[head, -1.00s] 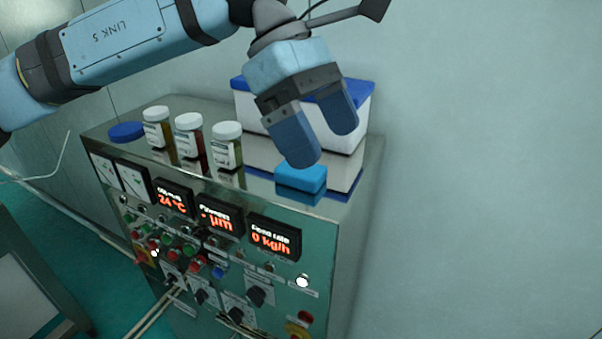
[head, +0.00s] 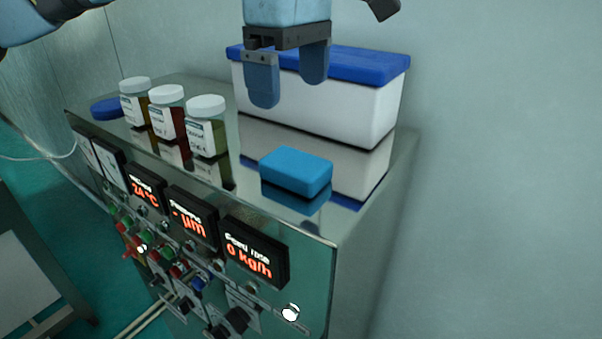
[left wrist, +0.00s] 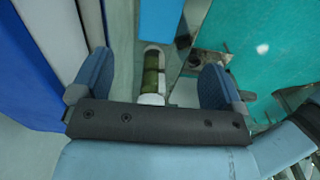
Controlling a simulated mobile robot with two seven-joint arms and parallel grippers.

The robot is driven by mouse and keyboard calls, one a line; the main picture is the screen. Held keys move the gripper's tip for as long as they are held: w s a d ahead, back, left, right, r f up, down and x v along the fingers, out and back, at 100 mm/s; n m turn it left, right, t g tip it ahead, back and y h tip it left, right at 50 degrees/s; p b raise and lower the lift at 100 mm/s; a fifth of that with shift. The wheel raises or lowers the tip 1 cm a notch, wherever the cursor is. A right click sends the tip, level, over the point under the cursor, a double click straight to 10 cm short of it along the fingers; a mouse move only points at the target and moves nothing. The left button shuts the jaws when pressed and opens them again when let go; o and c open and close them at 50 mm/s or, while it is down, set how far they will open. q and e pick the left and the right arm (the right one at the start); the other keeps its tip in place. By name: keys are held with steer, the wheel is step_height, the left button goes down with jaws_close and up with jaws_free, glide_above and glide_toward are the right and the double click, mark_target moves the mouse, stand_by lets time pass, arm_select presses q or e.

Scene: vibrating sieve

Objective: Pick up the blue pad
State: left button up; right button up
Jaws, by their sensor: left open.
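The blue pad (head: 296,170) is a small rounded block lying flat on the shiny top of the control cabinet, near its front right edge. My left gripper (head: 289,90) hangs above the cabinet, fingers pointing down, open and empty. In the head view its fingertips are above the pad in the picture and apart from it, in front of the white box. In the left wrist view the gripper (left wrist: 158,70) shows both fingers spread, and a bright blue patch at the top edge looks like the pad (left wrist: 160,18). My right gripper is not in view.
A white box with a blue lid (head: 330,62) stands behind the pad. Several white-capped jars, the nearest green (head: 206,126), stand to the left, with a blue round lid (head: 107,108) beyond. The cabinet front (head: 312,270) carries displays and knobs.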

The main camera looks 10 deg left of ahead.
arm_select(q)
glide_above(296, 160)
steer(key=f, duration=0.6)
steer(key=shift+w+a+f+p, duration=0.1)
steer(key=shift+a+f+p, duration=0.15)
steer(key=shift+a+p, duration=0.1)
steer(key=f, duration=0.1)
steer(key=f+p, duration=0.1)
steer(key=f, duration=0.3)
steer(key=shift+d+p, duration=0.3)
steer(key=shift+f, duration=0.25)
steer(key=c, duration=1)
steer(key=shift+r, duration=0.1)
steer(key=shift+r, duration=0.5)
step_height(296, 160, up, 19)
steer(key=b, duration=0.2)
